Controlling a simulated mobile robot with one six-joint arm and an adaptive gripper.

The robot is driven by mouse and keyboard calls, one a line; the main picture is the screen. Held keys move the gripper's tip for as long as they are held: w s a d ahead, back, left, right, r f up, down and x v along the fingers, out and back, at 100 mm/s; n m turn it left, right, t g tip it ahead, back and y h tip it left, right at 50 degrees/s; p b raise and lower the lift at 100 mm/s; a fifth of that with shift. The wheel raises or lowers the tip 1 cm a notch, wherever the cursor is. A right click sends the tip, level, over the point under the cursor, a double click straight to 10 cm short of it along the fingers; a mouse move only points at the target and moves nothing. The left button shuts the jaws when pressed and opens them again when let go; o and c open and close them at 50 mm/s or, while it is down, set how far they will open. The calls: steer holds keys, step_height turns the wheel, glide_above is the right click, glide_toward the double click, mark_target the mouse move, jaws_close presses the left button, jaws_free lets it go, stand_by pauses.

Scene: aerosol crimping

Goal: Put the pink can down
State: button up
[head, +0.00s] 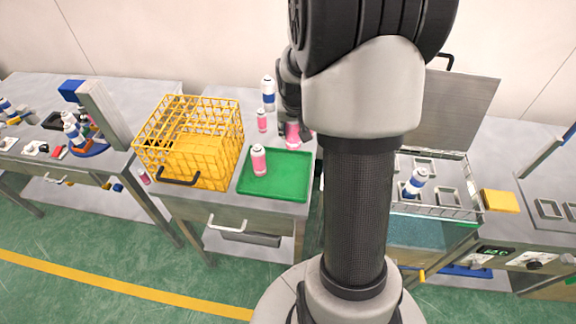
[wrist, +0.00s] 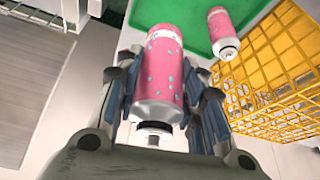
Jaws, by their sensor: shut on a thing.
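My gripper (wrist: 165,100) is shut on a pink can (wrist: 165,62), with one finger on each side of it. In the head view, the held pink can (head: 293,133) shows just behind the back edge of the green tray (head: 290,186), partly hidden by my gripper (head: 291,122). I cannot tell whether its base touches anything. A second pink can (head: 258,160) stands upright on the left part of the tray; it also shows in the wrist view (wrist: 222,30).
A yellow wire basket (head: 190,140) stands left of the tray. Behind the tray stand a small pink can (head: 262,121) and a blue-and-white can (head: 268,93). The tray's front right is bare. A blue-and-white can (head: 415,182) stands in a wire-edged station at right.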

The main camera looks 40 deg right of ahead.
steer(key=shift+f+b, duration=3.25)
steer(key=shift+f, duration=4.4)
steer(key=o, duration=1.1)
steer(key=shift+r, duration=0.15)
